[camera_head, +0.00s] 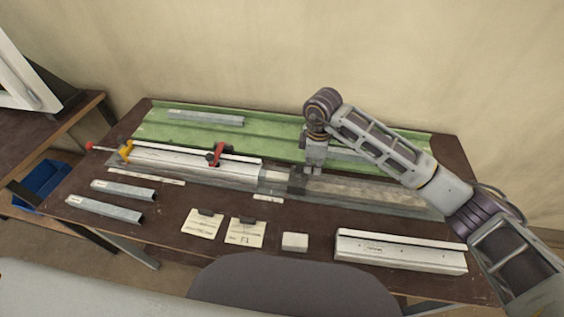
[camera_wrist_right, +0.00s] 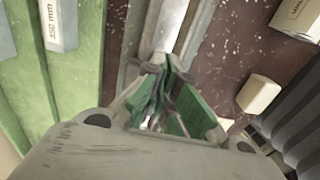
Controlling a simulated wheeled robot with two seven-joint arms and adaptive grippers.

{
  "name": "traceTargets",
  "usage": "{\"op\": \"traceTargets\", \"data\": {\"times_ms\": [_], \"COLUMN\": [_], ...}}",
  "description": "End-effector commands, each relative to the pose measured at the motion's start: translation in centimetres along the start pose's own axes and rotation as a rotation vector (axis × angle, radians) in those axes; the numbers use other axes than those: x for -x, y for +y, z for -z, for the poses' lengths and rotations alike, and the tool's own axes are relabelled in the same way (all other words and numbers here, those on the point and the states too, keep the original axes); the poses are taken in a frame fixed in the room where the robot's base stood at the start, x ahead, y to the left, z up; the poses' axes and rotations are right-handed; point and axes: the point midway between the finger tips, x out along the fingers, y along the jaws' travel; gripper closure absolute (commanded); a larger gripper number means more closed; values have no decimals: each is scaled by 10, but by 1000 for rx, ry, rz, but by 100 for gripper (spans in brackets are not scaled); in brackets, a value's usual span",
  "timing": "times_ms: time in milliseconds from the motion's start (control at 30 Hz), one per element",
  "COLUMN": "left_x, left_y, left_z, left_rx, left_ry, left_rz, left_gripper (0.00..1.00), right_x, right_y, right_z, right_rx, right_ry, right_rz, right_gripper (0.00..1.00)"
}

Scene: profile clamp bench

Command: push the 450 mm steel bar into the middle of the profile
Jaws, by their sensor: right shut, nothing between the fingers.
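The white profile (camera_head: 195,163) lies in a long grey channel on the bench, under a yellow clamp (camera_head: 126,151) and a red clamp (camera_head: 216,154). A short grey bar end (camera_head: 272,177) sticks out at its right end; I cannot read a length on it. In the right wrist view a pale grey bar (camera_wrist_right: 170,25) runs away from the fingertips. My right gripper (camera_head: 312,172) points down just right of the bar end. Its fingers (camera_wrist_right: 165,85) are shut and empty, close to the bar's end; I cannot tell whether they touch. My left gripper is out of view.
A green tray (camera_head: 160,131) at the back holds loose bars, one (camera_wrist_right: 58,22) marked 350 mm. Two bars (camera_head: 104,210) lie front left. A white block (camera_head: 295,241), paper cards (camera_head: 246,232) and another white profile (camera_head: 400,252) lie in front. The channel right of the gripper is clear.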

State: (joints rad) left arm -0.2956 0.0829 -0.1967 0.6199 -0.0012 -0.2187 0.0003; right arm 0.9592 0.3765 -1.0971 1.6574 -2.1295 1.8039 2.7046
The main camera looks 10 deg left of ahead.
Motion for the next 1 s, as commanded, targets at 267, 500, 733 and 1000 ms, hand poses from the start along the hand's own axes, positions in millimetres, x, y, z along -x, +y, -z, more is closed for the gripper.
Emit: {"op": "traceTargets", "data": {"times_ms": [267, 500, 733, 1000], "left_x": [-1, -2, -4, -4], "left_y": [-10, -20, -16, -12], "left_z": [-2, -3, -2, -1], "left_rx": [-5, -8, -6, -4], "left_ry": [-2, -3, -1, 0], "left_rz": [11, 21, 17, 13], "left_gripper": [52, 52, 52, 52], "right_x": [0, 0, 0, 0], "right_y": [0, 0, 0, 0], "right_z": [14, 25, 36, 37], "right_rx": [1, 2, 3, 1], "right_ry": [2, 2, 2, 1], "right_rz": [-1, -1, -1, 0], "right_gripper": [100, 100, 100, 100]}}
